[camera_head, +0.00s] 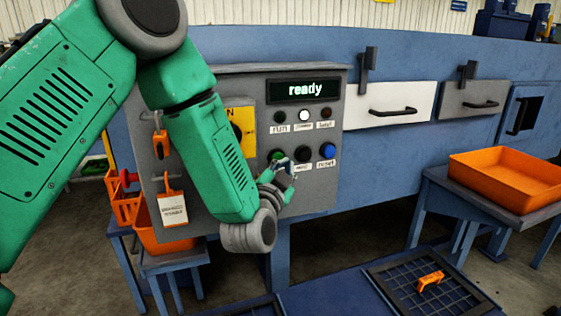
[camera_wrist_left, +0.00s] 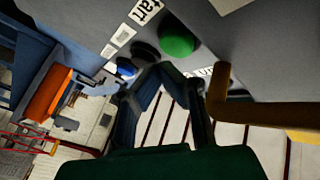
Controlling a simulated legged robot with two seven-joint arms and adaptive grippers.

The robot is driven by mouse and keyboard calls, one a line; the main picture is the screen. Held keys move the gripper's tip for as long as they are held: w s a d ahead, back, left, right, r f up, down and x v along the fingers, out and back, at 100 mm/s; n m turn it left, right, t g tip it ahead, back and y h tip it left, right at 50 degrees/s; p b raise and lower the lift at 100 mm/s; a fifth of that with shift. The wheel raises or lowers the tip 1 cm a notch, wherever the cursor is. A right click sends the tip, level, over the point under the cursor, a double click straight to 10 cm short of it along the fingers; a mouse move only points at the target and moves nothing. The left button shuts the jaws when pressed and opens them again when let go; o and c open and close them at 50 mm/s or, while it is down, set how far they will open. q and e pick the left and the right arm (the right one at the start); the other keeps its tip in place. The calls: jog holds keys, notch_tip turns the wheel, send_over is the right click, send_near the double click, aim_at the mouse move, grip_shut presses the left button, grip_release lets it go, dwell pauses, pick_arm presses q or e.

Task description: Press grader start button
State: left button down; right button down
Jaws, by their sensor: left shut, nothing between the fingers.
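The grader's grey control panel (camera_head: 325,185) carries a display reading "ready". The round green button (camera_head: 276,155) is on the lower row at its left end, partly behind my gripper. In the left wrist view the green button (camera_wrist_left: 178,41) shows whole, beside a label of which "tart" is readable. My left gripper (camera_head: 286,166) is shut and empty in front of the panel, at the green button's lower right. In the left wrist view its fingertips (camera_wrist_left: 164,68) lie close to the green button; I cannot tell whether they touch it. My right gripper is not in view.
A black button (camera_head: 302,153) and a blue button (camera_head: 327,151) sit to the right of the green one. A yellow-backed rotary switch (camera_head: 240,128) is partly behind my left arm. An orange tray (camera_head: 505,168) stands on a table at right.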

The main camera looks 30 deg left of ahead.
pick_arm(q)
jog(key=shift+a, duration=0.1)
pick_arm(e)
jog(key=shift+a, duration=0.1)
pick_arm(q)
jog(key=shift+w+a+r, duration=0.1)
jog(key=shift+a, duration=0.3)
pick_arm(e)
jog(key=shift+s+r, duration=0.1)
pick_arm(q)
jog(key=shift+d, duration=0.1)
